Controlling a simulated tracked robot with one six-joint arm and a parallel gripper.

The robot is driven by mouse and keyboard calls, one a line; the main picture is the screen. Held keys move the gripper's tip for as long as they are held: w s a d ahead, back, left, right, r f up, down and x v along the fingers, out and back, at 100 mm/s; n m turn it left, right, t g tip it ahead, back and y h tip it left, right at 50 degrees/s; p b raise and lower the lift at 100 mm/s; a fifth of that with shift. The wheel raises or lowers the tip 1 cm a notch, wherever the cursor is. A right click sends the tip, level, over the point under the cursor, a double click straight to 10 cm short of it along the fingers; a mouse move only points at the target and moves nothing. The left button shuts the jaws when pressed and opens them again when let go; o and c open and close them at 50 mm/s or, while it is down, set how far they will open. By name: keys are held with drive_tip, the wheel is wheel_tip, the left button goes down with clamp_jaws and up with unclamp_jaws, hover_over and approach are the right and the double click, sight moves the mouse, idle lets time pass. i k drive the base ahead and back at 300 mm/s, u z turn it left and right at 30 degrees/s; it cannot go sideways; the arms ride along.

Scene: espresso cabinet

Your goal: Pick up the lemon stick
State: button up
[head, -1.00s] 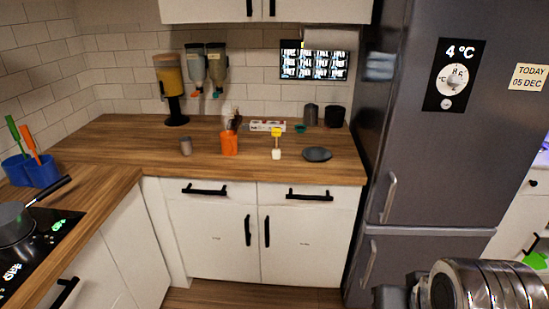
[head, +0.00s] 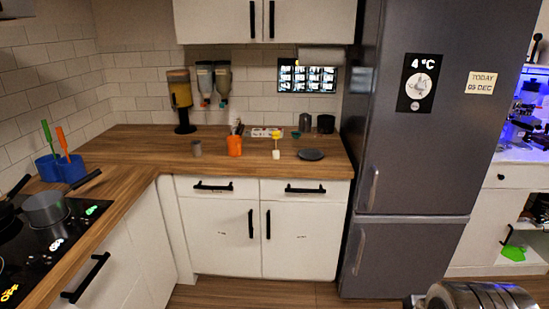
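What may be the lemon stick (head: 276,136) is a small yellow piece standing above a small white base (head: 276,154) on the wooden counter (head: 330,173), in the head view. It is too small to make out its exact shape. It stands right of an orange holder (head: 234,147) and left of a dark round plate (head: 311,155). A shiny rounded metal part of my arm shows at the bottom right edge. My gripper's fingers are not in view.
White cabinets (head: 235,238) stand under the counter. A grey fridge (head: 420,150) stands to the right. A stove with a pot (head: 45,208) and a blue utensil holder (head: 60,168) are at left. Open wooden floor (head: 250,293) lies in front of the cabinets.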

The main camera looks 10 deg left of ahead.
sight(276, 134)
drive_tip(key=k, duration=0.25)
drive_tip(key=u, duration=0.25)
drive_tip(key=i, duration=0.55)
drive_tip(key=u, duration=0.65)
drive_tip(key=i, duration=0.75)
drive_tip(key=u, duration=0.3)
drive_tip(key=i, duration=2.05)
drive_tip(key=z, duration=0.5)
